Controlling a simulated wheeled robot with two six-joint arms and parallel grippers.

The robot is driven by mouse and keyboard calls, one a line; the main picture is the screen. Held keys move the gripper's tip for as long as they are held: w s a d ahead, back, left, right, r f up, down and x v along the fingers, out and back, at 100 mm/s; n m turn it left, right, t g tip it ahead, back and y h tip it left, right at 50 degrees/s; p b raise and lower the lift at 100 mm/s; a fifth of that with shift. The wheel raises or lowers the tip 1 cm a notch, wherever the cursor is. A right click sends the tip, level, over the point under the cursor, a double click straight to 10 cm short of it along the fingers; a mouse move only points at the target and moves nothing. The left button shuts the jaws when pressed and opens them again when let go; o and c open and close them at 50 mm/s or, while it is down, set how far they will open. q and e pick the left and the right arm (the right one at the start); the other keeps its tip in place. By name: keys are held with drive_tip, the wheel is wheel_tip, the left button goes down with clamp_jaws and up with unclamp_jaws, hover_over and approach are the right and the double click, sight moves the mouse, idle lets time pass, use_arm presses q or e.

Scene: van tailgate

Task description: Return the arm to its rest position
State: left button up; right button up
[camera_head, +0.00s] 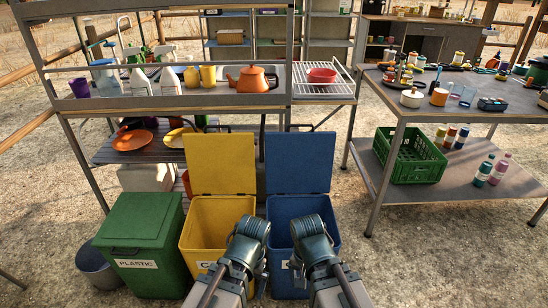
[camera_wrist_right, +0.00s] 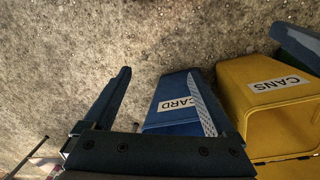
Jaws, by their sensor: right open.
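My right arm (camera_head: 317,252) reaches in from the bottom of the head view, in front of the blue bin (camera_head: 318,212). In the right wrist view, my right gripper (camera_wrist_right: 160,74) is open, its two fingers apart with nothing between them. The blue bin, labelled CARD (camera_wrist_right: 172,102), lies beyond and partly behind the fingers there. My left arm (camera_head: 247,250) reaches in beside the right one, in front of the yellow bin (camera_head: 207,220). I cannot make out its gripper's jaws in either view.
The yellow bin, labelled CANS (camera_wrist_right: 268,85), and the blue bin have raised lids. A green PLASTIC bin (camera_head: 133,250) is closed, beside a grey bucket (camera_head: 95,265). A rack with an orange teapot (camera_head: 252,79) stands behind. A table (camera_head: 420,120) stands right, with a green crate (camera_head: 408,160) below.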

drive_tip(key=shift+w+a+r+n+h, duration=0.15)
drive_tip(key=shift+w+a+n+h, duration=0.55)
drive_tip(key=shift+w, duration=0.25)
idle(1.6)
